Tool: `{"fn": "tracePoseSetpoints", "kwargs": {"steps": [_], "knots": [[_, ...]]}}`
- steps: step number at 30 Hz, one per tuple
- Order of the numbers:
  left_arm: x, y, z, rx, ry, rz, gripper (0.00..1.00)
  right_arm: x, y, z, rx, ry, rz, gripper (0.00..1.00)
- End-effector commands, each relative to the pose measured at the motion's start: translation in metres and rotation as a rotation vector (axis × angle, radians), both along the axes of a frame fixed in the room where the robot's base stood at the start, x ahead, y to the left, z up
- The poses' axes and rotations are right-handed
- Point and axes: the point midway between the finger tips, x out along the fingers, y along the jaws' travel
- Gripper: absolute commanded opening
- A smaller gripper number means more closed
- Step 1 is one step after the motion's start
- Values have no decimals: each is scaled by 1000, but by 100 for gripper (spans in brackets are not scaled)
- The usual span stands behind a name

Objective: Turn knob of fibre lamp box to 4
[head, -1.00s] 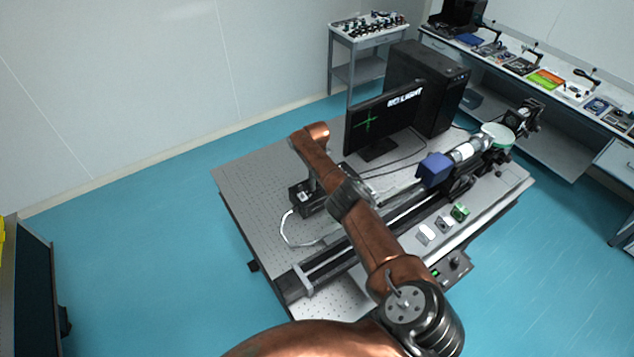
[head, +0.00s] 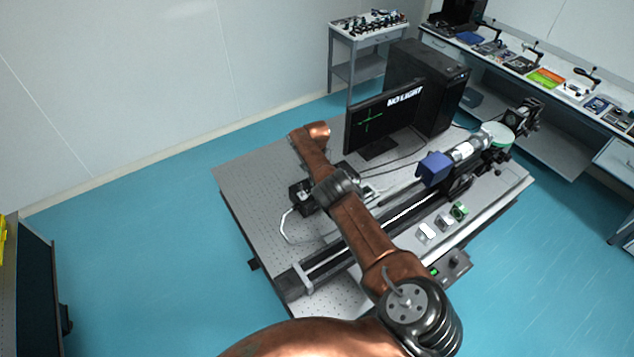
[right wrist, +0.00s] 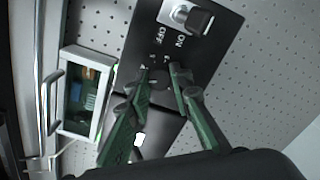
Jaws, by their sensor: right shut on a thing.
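The fibre lamp box's black panel (right wrist: 225,48) shows in the right wrist view, with a metal switch (right wrist: 187,16) beside ON and OFF lettering. My right gripper (right wrist: 161,74) has its two green fingers pointing at the panel's dial area, shut on the knob between the tips. The knob itself is mostly hidden, and its setting cannot be read. Small dial marks show around the fingertips. In the head view a black box (head: 301,194), apparently the lamp box, is partly covered by my right arm. My right gripper is hidden there. My left gripper is not in view.
The monitor (head: 384,118) reads NO LIGHT beside a green cross. A black computer tower (head: 428,88) stands behind it. A blue block (head: 435,168) sits on the optical rail. A white-framed box (right wrist: 82,94) stands close left of my fingers.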

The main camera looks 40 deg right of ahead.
Motion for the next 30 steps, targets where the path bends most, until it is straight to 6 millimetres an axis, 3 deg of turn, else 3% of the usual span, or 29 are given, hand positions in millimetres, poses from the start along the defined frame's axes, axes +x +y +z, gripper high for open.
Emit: {"fn": "tracePoseSetpoints", "kwargs": {"steps": [15, 30], "knots": [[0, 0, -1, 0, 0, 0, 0, 3, -1, 3, -3, -7, -360, 0], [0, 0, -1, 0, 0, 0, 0, 3, -2, 4, -5, -8, -439, 0]]}}
